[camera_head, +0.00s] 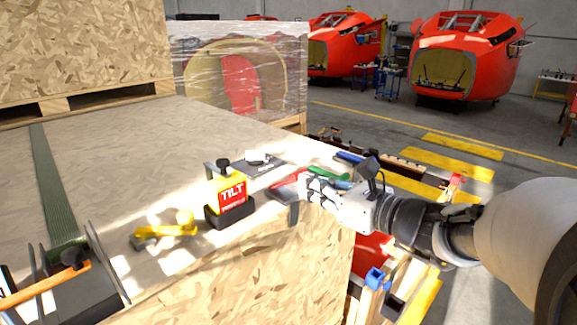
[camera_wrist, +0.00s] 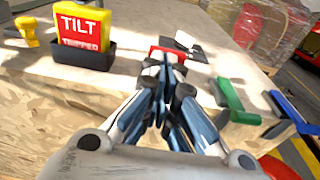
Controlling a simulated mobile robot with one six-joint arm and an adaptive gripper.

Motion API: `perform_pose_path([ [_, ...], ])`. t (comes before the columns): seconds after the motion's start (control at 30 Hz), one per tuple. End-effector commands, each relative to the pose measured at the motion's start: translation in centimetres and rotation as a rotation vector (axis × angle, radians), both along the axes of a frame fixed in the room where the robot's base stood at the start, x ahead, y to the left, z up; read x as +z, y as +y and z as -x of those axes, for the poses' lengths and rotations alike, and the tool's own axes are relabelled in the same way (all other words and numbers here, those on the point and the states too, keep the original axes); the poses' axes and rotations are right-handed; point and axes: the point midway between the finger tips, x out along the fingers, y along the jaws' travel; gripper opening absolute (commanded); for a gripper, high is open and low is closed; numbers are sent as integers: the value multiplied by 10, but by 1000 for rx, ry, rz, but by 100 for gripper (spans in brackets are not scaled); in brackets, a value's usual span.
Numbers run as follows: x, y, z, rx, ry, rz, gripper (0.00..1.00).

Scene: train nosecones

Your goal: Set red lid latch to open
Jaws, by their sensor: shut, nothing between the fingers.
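The red latch (camera_head: 287,181) is at the right edge of the wooden crate top in the head view, partly hidden by my gripper. In the wrist view the red latch (camera_wrist: 182,52) lies just beyond my fingertips, with its lower part covered by them. My gripper (camera_wrist: 169,62) is shut and empty, pointing at the red latch. In the head view my gripper (camera_head: 306,190) reaches in from the right over the crate edge. I cannot tell whether the fingers touch the latch. Which setting the latch is in is not clear.
A green latch (camera_wrist: 234,100) and a blue latch (camera_wrist: 288,106) stand along the edge to the right. A yellow and red TILT indicator (camera_head: 231,195) in a black holder stands left of my gripper. The crate top (camera_head: 100,150) behind is mostly clear.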

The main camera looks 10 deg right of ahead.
Motion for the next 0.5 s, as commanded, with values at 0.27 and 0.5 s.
perform_pose_path([
  [0.27, 20, 7, -8, 3, 47, 31, 0],
  [0.5, 28, 10, -14, 2, 46, 31, 0],
])
